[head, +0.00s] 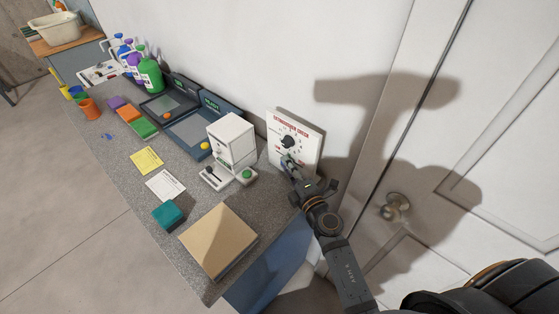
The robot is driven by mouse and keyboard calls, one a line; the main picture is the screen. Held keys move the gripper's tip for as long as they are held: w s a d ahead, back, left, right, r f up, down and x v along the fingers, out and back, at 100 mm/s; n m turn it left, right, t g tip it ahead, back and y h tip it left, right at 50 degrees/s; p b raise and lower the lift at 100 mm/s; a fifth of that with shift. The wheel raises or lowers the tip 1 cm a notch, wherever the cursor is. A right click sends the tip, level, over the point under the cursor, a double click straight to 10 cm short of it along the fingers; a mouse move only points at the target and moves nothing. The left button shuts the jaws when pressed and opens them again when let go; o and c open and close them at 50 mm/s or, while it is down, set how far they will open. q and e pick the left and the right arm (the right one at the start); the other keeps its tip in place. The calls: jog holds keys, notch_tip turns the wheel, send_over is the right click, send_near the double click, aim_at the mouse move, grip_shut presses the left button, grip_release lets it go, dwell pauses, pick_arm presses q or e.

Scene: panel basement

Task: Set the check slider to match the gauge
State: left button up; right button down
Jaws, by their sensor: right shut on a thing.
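A white panel (307,133) with red lettering, which seems to read "extinguisher check", stands upright against the wall at the back right of the counter. A dark round part (287,142) shows on its face, with small marks around it; its reading is too small to make out. My right gripper (289,159) reaches up to the lower part of this panel and is shut at its face. Its fingers cover what they hold, which appears to be the panel's slider; the slider's setting is hidden. My left gripper is not in view.
A cardboard box (218,240) and a teal block (168,214) lie nearer the counter's front. A door with a knob (396,205) is on the right.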

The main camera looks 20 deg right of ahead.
jog(key=shift+s+d, duration=0.2)
jog(key=shift+s, duration=0.1)
jog(key=shift+w+a, duration=0.1)
jog(key=c, duration=1.3)
grip_release()
jog(key=s, duration=0.4)
jog(key=s+d, duration=0.1)
jog(key=s, duration=0.3)
jog(key=s+d, duration=0.1)
jog(key=s, duration=0.3)
jog(key=shift+d, duration=0.2)
jog(key=shift+w, duration=0.1)
